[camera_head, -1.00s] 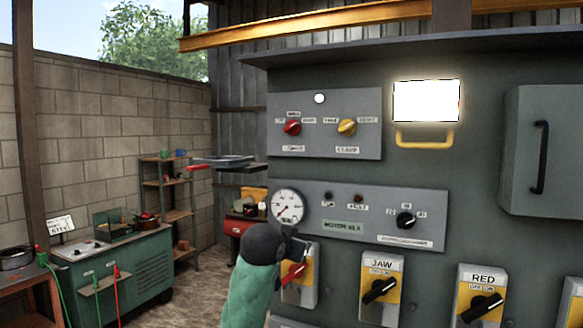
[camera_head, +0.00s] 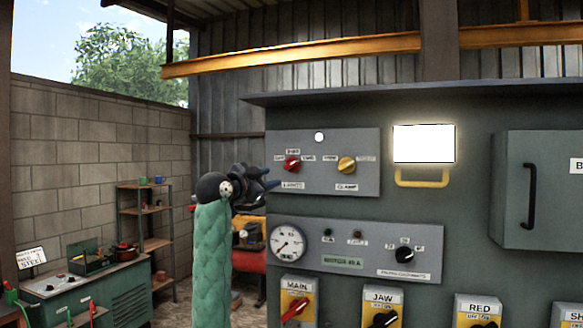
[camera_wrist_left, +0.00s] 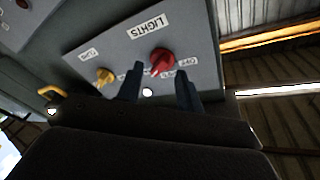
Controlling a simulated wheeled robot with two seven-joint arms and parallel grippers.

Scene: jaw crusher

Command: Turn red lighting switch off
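The red lighting switch (camera_head: 292,164) is a red rotary knob above a LIGHTS label, on the upper grey panel (camera_head: 325,182). It also shows in the left wrist view (camera_wrist_left: 162,60), where the label reads LIGHTS upside down. My left gripper (camera_head: 270,184) is just left of this panel, a little lower than the knob. In the left wrist view its two dark fingers (camera_wrist_left: 160,90) are spread apart with nothing between them, pointing towards the red knob. Contact with the knob does not show. My right gripper is not in view.
A yellow CLAMP knob (camera_head: 346,166) sits right of the red one. A lower panel (camera_head: 420,268) has a gauge (camera_head: 288,242) and a black knob (camera_head: 404,254). A yellow handle (camera_head: 422,183) juts out under a bright lamp.

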